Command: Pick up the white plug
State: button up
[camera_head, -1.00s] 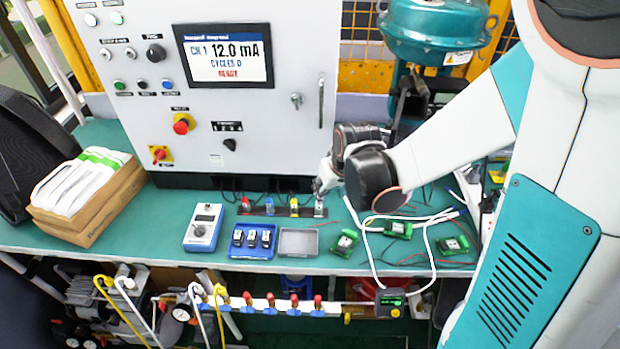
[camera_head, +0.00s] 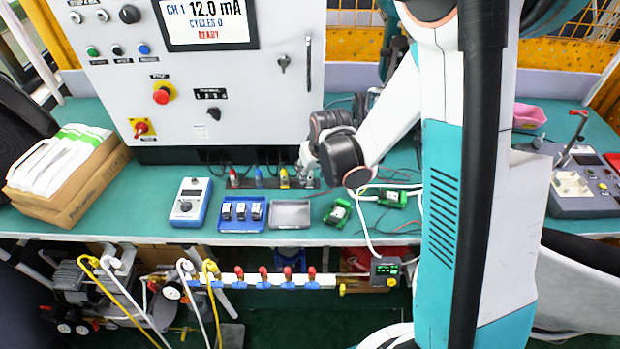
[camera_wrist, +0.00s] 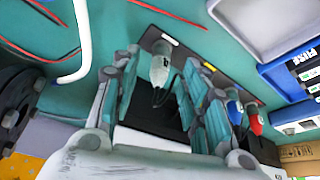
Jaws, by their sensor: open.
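The white plug (camera_wrist: 160,66) stands in a dark socket strip (camera_wrist: 145,40) in the wrist view, its cable trailing below it in the picture. My gripper (camera_wrist: 164,78) is open, with one finger on each side of the plug. Whether either finger touches it I cannot tell. In the head view my gripper (camera_head: 306,165) is at the right end of the strip, and the white plug there is mostly hidden by it. A red plug (camera_head: 233,174), a blue plug (camera_head: 258,176) and a yellow plug (camera_head: 284,179) stand in line to its left.
A blue tray with black-and-white modules (camera_head: 243,226) and an empty grey tray (camera_head: 290,214) lie in front of the strip. Green circuit boards (camera_head: 338,212) and loose cables lie to the right. The grey control cabinet (camera_head: 230,90) stands behind.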

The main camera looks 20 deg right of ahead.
jog(key=shift+x, duration=1.2)
grip_shut()
jog(key=shift+r, duration=0.1)
